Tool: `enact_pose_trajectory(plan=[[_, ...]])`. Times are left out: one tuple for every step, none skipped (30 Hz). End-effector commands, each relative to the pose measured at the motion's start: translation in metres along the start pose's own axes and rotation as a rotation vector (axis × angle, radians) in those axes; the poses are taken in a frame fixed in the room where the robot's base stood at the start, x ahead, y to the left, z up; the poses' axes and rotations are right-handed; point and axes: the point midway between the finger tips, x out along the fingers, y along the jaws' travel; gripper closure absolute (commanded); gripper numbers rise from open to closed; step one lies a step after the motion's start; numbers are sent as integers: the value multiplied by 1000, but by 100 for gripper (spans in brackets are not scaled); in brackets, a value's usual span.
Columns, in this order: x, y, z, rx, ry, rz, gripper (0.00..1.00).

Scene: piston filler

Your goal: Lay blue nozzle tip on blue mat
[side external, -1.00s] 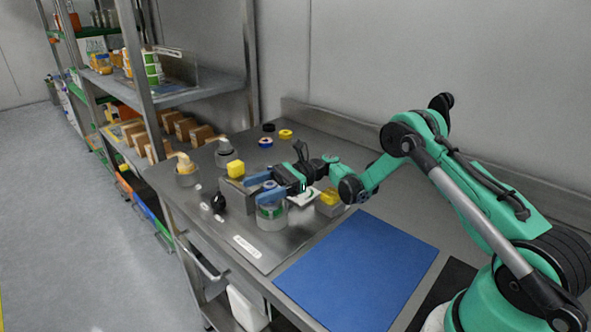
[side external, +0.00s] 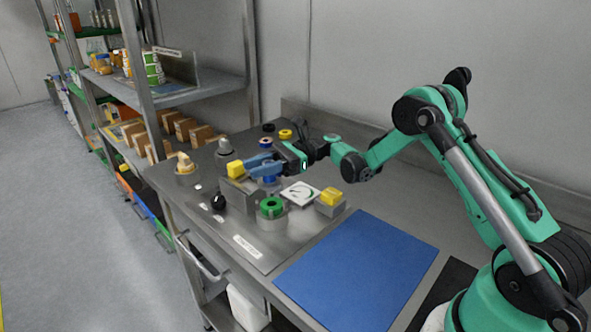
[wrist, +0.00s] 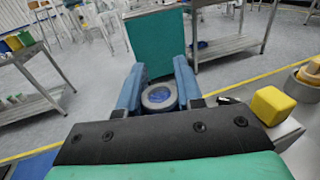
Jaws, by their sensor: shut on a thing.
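The blue nozzle tip (side external: 269,180) is held between the blue fingers of my gripper (side external: 257,167), raised over the machine top. In the wrist view, a grey ring with a blue centre (wrist: 159,97) sits between the two fingers of my gripper (wrist: 159,92). The fingers hide part of its sides. The green-ringed metal cylinder (side external: 271,207) stands below and in front of my gripper, apart from it. The blue mat (side external: 357,270) lies flat and bare on the bench, to the right and nearer the camera.
A yellow block (side external: 235,169) is left of my gripper. A white dial plate (side external: 299,193) and a yellow cube on a metal block (side external: 331,197) lie between machine and mat. A black knob (side external: 218,202) is at front left. Black and yellow rings (side external: 285,134) lie behind.

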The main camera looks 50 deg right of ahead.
Motion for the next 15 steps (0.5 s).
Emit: enact_pose_trajectory(plan=[[0, 1, 15, 0, 0, 0, 100], [0, 1, 24, 0, 0, 0, 100], [0, 1, 36, 0, 0, 0, 100], [0, 1, 44, 0, 0, 0, 100], [0, 1, 54, 0, 0, 0, 100], [0, 1, 66, 0, 0, 0, 100], [0, 1, 74, 0, 0, 0, 100], [0, 1, 84, 0, 0, 0, 100], [0, 1, 95, 0, 0, 0, 100], [0, 1, 103, 0, 0, 0, 100], [0, 1, 110, 0, 0, 0, 100], [0, 0, 118, 0, 0, 0, 100], [0, 1, 124, 0, 0, 0, 100], [0, 1, 129, 0, 0, 0, 100], [0, 0, 134, 0, 0, 0, 100]])
